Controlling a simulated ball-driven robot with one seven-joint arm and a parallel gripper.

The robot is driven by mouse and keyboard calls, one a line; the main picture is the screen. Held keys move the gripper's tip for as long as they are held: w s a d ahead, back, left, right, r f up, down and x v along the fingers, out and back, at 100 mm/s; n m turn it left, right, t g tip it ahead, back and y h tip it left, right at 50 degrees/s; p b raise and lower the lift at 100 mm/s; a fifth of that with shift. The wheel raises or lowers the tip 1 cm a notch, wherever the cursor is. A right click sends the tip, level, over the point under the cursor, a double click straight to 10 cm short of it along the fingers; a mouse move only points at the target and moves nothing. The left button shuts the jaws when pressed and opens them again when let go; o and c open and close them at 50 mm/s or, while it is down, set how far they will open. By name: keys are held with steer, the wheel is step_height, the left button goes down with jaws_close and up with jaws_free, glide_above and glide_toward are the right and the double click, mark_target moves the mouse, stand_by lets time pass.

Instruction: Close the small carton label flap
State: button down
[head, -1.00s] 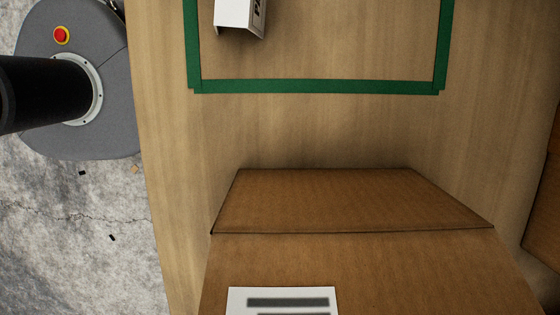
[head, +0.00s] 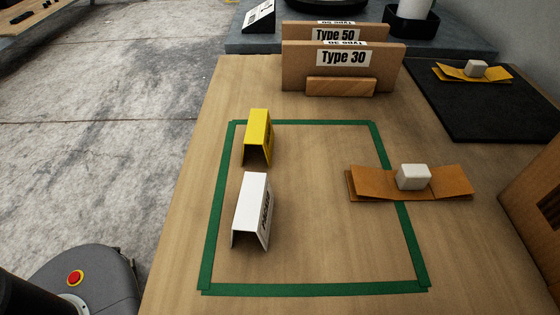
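An orange-brown folded card piece (head: 437,186) lies across the right line of the green tape, its ends raised slightly. A white block (head: 413,177) rests on its middle. A yellow folded card piece (head: 450,75) with another white block (head: 476,69) lies on the black mat at the back right. I cannot tell which piece, if any, is the small carton label flap. A brown box (head: 540,205) is cut off at the right edge, with a dark opening in its side. My gripper is not in view.
Green tape (head: 310,289) outlines a rectangle on the wooden table (head: 170,270). Inside stand a yellow folded sign (head: 258,130) and a white folded sign (head: 252,207). Upright "Type 30" (head: 300,65) and "Type 50" (head: 300,32) boards stand behind. The rectangle's middle is clear.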

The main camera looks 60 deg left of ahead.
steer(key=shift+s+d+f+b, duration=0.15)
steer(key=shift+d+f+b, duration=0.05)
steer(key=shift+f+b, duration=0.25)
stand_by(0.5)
